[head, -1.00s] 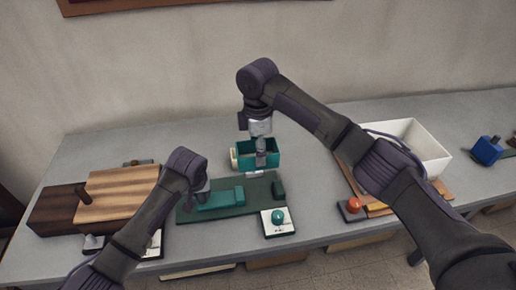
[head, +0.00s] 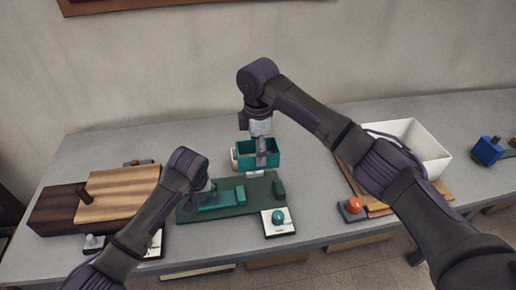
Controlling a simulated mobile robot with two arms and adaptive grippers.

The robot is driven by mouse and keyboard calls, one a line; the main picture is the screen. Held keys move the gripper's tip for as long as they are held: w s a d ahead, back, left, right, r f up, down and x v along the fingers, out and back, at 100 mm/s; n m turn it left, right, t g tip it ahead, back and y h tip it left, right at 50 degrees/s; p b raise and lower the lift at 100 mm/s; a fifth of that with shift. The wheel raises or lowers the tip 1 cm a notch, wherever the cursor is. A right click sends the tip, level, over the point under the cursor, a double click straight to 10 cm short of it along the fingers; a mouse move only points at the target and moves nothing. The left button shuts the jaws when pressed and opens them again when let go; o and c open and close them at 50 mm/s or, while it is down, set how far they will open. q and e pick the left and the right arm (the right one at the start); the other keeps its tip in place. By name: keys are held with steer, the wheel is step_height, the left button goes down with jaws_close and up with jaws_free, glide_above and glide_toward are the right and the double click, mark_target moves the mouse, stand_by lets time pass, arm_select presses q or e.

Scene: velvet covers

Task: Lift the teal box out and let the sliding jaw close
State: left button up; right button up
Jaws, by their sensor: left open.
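The teal box (head: 243,151), open at the top, stands at the back edge of a dark green board (head: 236,210). My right gripper (head: 261,160) points down at the box; its fingers overlap the front wall, and I cannot tell whether they are shut on it. A teal sliding jaw (head: 222,200) with a raised block at its right end lies on the board. A gap separates it from a dark green end block (head: 279,189). My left gripper (head: 208,191) is open at the jaw's left end; its arm hides part of it, and contact is unclear.
A teal button (head: 278,216) on a white plate sits at the front of the grey table (head: 330,225). A wooden box with a sliding lid (head: 118,193) is at left. A white bin (head: 408,136), an orange-red knob (head: 354,204) and a blue block (head: 487,151) are at right.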

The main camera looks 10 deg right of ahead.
steer(key=shift+r, duration=0.1)
arm_select(q)
step_height(320, 180, up, 9)
steer(key=p, duration=1)
arm_select(e)
step_height(320, 180, up, 10)
